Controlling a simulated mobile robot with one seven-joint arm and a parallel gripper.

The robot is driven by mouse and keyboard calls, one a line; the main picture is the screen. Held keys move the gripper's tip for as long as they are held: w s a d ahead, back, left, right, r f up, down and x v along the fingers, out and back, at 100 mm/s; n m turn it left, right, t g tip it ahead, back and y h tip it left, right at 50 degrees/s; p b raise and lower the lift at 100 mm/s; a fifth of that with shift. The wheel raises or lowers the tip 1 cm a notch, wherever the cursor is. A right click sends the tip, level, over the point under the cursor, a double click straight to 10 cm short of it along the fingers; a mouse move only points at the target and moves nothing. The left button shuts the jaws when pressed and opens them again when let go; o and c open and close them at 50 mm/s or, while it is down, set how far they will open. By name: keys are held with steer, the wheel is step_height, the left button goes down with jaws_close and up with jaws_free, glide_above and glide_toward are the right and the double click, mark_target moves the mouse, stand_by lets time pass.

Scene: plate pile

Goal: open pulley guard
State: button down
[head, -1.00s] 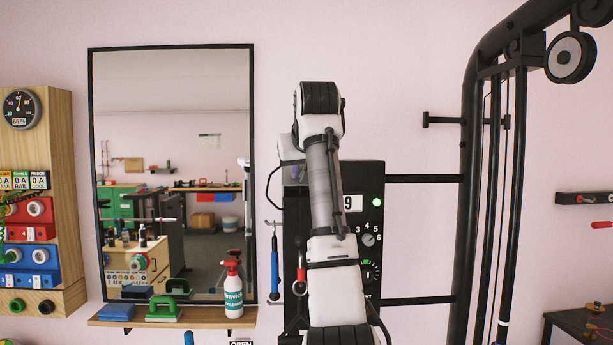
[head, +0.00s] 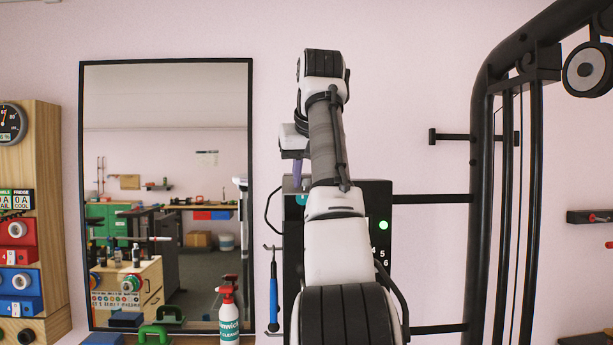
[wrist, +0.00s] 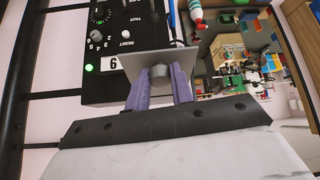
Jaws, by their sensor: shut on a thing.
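My gripper (wrist: 158,88) has purple fingers, shut on a short grey knob (wrist: 160,72) in the wrist view. The knob stands out from a flat grey plate (wrist: 138,63), which looks like the pulley guard. The plate lies across one end of the black control box (wrist: 112,40); I cannot tell how far it is swung from the box. In the head view my gripper (head: 297,172) is at the upper left of the black box (head: 377,215). My arm hides most of the box there, and the knob cannot be made out.
A black frame (head: 480,150) with cables and a pulley (head: 587,69) stands at the right. A mirror (head: 165,100) hangs at the left above a shelf with a spray bottle (head: 229,318). A blue-handled tool (head: 273,290) hangs beside the box.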

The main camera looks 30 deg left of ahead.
steer(key=shift+r, duration=0.1)
steer(key=c, duration=1.2)
jaws_free()
